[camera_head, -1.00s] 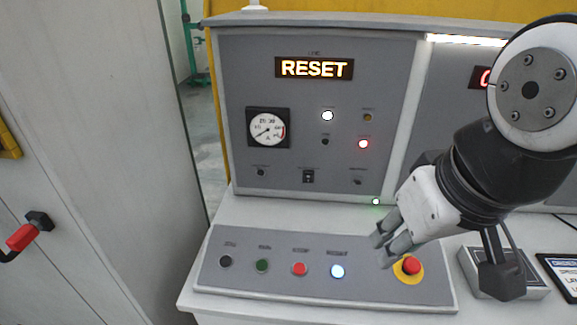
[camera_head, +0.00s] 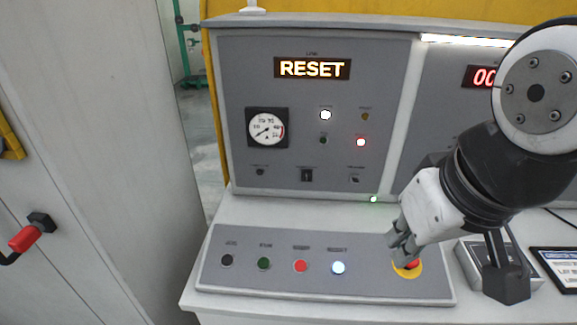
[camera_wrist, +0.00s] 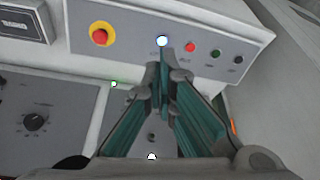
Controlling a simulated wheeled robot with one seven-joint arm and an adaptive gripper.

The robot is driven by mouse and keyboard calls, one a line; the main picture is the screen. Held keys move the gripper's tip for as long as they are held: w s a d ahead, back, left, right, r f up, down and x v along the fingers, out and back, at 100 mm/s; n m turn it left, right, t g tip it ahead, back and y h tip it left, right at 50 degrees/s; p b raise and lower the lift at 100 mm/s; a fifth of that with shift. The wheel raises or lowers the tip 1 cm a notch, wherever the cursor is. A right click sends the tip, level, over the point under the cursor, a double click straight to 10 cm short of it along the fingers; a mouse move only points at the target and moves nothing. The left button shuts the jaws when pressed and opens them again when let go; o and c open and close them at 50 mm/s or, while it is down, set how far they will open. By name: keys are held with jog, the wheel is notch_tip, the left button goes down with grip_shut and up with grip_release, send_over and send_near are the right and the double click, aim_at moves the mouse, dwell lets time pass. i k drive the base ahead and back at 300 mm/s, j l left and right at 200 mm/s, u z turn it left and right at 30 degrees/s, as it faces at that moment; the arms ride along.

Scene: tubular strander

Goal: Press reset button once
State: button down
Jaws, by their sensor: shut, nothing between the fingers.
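The reset button (camera_head: 338,267) is a round, lit, white-blue button at the right end of the row on the sloped grey panel (camera_head: 240,283). The display (camera_head: 312,68) above reads RESET in lit letters. My gripper (camera_head: 403,258) is shut and empty, right of the reset button and in front of the red emergency stop, partly hiding it. In the wrist view the gripper (camera_wrist: 170,77) points toward the panel, and the lit reset button (camera_wrist: 162,41) shows just beyond the fingertips. Whether they touch it cannot be told; in the head view they look apart.
Red (camera_head: 300,266), green (camera_head: 263,263) and black (camera_head: 227,260) buttons lie left of the reset button. The emergency stop (camera_wrist: 101,34) with its yellow ring is close to my gripper. A gauge (camera_head: 267,128) and lamps sit on the upright panel. A grey box (camera_head: 470,262) stands right.

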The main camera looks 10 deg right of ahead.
aim_at(338, 268)
jog(key=j, duration=2)
